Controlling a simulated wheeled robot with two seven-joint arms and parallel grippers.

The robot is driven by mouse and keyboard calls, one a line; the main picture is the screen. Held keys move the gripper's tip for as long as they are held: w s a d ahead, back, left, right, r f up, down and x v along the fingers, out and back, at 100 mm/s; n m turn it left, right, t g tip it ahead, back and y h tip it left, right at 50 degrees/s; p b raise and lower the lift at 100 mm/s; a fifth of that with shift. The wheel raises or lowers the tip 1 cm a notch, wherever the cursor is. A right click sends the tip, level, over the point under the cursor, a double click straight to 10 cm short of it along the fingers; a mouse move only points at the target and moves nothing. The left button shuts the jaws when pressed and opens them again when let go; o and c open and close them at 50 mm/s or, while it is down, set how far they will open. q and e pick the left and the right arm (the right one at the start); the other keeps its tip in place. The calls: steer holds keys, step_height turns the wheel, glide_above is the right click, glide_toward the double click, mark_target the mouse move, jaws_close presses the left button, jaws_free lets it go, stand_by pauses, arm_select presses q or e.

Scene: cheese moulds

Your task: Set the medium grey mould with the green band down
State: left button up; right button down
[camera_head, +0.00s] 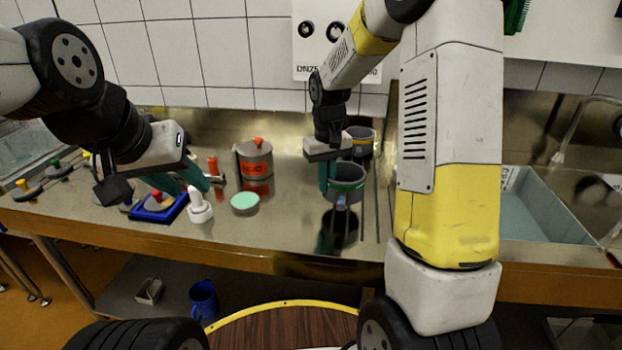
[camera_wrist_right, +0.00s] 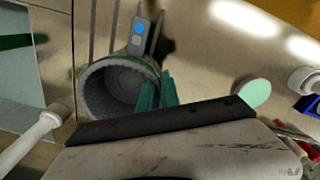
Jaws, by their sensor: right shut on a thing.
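The grey mould with the green band (camera_head: 347,190) is upright in my right gripper (camera_head: 328,176), over the steel worktop at the centre right. Its reflection shows just below it; I cannot tell whether its base touches the steel. In the right wrist view, the mould (camera_wrist_right: 112,90) shows its open, empty inside, and the teal fingers of the right gripper (camera_wrist_right: 157,92) are closed on its wall. My left gripper (camera_head: 184,181) is over the left part of the worktop, its teal fingers apart, with nothing seen between them.
Another grey mould (camera_head: 360,141) stands behind the held one. A sink basin (camera_head: 530,213) is at right.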

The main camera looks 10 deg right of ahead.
steer(key=shift+w+a+f, duration=0.25)
steer(key=shift+w+f, duration=0.05)
steer(key=shift+f, duration=0.3)
steer(key=shift+w+a+f, duration=0.3)
steer(key=shift+w+f, duration=0.05)
steer(key=shift+f, duration=0.3)
steer(key=shift+w+a+f, duration=0.25)
steer(key=shift+w+f, duration=0.05)
steer(key=shift+f, duration=0.3)
steer(key=shift+f, duration=0.1)
steer(key=c, duration=1.6)
jaws_free()
steer(key=shift+o, duration=0.2)
